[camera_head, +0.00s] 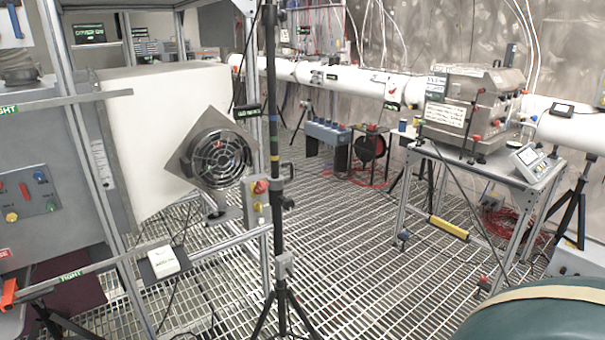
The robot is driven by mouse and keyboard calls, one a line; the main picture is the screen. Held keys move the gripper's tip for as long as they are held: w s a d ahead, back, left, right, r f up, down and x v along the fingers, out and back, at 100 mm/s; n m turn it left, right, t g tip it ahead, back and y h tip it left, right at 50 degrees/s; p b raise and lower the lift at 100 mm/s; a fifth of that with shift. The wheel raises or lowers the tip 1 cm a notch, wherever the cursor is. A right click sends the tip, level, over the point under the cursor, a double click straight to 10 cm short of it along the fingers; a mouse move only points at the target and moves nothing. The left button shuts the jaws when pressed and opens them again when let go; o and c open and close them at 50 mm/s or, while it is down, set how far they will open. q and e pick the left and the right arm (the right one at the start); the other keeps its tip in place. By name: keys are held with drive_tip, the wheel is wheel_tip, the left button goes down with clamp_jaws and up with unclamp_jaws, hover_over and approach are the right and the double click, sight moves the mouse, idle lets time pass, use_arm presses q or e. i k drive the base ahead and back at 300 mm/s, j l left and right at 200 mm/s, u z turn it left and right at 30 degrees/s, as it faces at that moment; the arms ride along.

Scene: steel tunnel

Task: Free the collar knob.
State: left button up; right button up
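A dark tripod pole (272,110) stands upright near the middle of the camera_head view, on splayed black legs. Neither of my grippers is in view.
A round black fan (218,158) and a control box with red and yellow buttons (257,200) stand close left of the pole. A metal cart (463,165) stands right. Open grating floor (355,240) lies between. A green rounded object (545,318) fills the lower right corner.

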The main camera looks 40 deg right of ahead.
sight(261, 187)
drive_tip(key=l, duration=2.5)
drive_tip(key=j+z, duration=0.25)
drive_tip(key=j, duration=0.5)
drive_tip(key=j+z, duration=0.25)
drive_tip(key=j, duration=0.45)
